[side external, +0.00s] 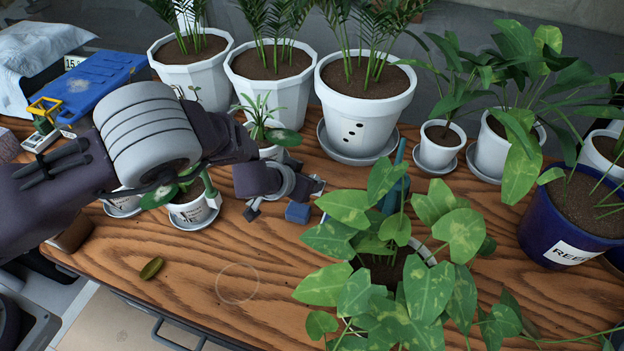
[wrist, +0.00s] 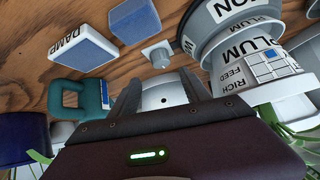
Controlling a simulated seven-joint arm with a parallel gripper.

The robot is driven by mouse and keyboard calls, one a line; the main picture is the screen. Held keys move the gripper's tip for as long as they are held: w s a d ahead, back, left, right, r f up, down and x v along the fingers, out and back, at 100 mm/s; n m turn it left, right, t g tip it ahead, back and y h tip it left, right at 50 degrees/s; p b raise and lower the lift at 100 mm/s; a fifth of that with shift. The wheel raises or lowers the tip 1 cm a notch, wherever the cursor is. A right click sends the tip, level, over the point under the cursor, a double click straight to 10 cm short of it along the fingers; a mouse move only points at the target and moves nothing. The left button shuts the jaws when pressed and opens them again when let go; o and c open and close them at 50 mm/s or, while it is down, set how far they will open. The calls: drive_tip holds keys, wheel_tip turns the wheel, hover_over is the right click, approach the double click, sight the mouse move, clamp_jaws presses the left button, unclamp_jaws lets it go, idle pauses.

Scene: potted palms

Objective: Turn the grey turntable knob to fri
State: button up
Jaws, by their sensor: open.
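My gripper (side external: 286,200) hangs low over the middle of the table in the side external view. In the wrist view its two dark fingers (wrist: 160,76) are spread apart, with nothing held between them. Just beyond the fingertips, a small grey piece with a round face (wrist: 158,53) sits on the wood. It may be the turntable knob, but I cannot tell for sure. No "fri" mark is readable. A white rounded surface with a small dark mark (wrist: 163,97) shows behind the fingers. In the side external view my gripper and wrist hide much of this area.
A blue block (side external: 297,212) stands beside my gripper. The wrist view shows a block marked DAMP (wrist: 75,51), another blue block (wrist: 132,24), a teal handled thing (wrist: 83,97) and labelled pots (wrist: 236,52). A leafy plant (side external: 385,230) crowds the right; the front-left table is mostly clear.

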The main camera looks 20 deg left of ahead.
drive_tip(key=x, duration=0.7)
drive_tip(key=shift+a+f, duration=0.2)
drive_tip(key=shift+f, duration=0.15)
drive_tip(key=shift+c, duration=0.2)
clamp_jaws()
drive_tip(key=shift+a, duration=0.1)
drive_tip(key=shift+a+m+h, duration=0.15)
drive_tip(key=shift+m+h, duration=0.45)
drive_tip(key=shift+m+g+h, duration=0.4)
drive_tip(key=shift+m+h, duration=0.2)
drive_tip(key=shift+m, duration=0.3)
